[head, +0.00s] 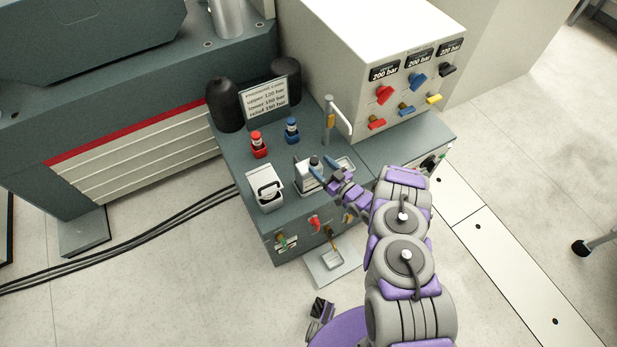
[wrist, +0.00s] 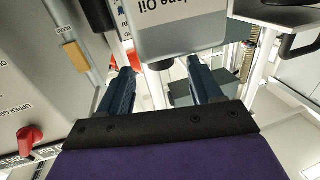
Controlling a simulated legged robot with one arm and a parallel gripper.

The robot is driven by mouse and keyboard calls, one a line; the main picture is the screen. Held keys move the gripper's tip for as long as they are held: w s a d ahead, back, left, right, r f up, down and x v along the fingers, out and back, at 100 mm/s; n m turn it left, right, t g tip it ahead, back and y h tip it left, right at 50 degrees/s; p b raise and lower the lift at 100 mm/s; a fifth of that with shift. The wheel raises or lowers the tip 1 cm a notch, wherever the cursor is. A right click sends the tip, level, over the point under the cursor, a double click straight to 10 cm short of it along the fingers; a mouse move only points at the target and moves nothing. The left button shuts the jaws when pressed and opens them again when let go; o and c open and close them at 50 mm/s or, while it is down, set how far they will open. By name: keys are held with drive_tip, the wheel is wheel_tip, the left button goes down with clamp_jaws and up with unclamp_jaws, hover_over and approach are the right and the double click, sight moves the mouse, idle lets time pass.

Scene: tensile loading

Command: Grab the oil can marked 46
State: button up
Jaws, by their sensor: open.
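A light grey oil can (head: 307,180) with a dark cap stands on the teal bench top in the head view. In the wrist view the can (wrist: 180,28) appears upside down, with part of an "Oil" label and a black cap. No number 46 is readable. My gripper (head: 323,168) is at the can's right side in the head view, its fingers partly hiding it. In the wrist view my gripper (wrist: 161,68) is open, with the can's capped end ahead of and between the fingertips. I cannot tell whether they touch it.
A white canister with a handle (head: 264,190) stands left of the can. A metal tray (head: 345,164) lies close on the right. Behind are red (head: 258,145) and blue (head: 292,130) bottles, a lever post (head: 330,120) and a pressure sign (head: 266,99).

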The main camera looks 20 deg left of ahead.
drive_tip(key=shift+w+a, duration=0.2)
drive_tip(key=shift+a, duration=0.15)
drive_tip(key=b+x, duration=0.2)
drive_tip(key=x, duration=0.3)
drive_tip(key=shift+a, duration=0.2)
drive_tip(key=shift+d, duration=0.15)
drive_tip(key=shift+c, duration=1.3)
clamp_jaws()
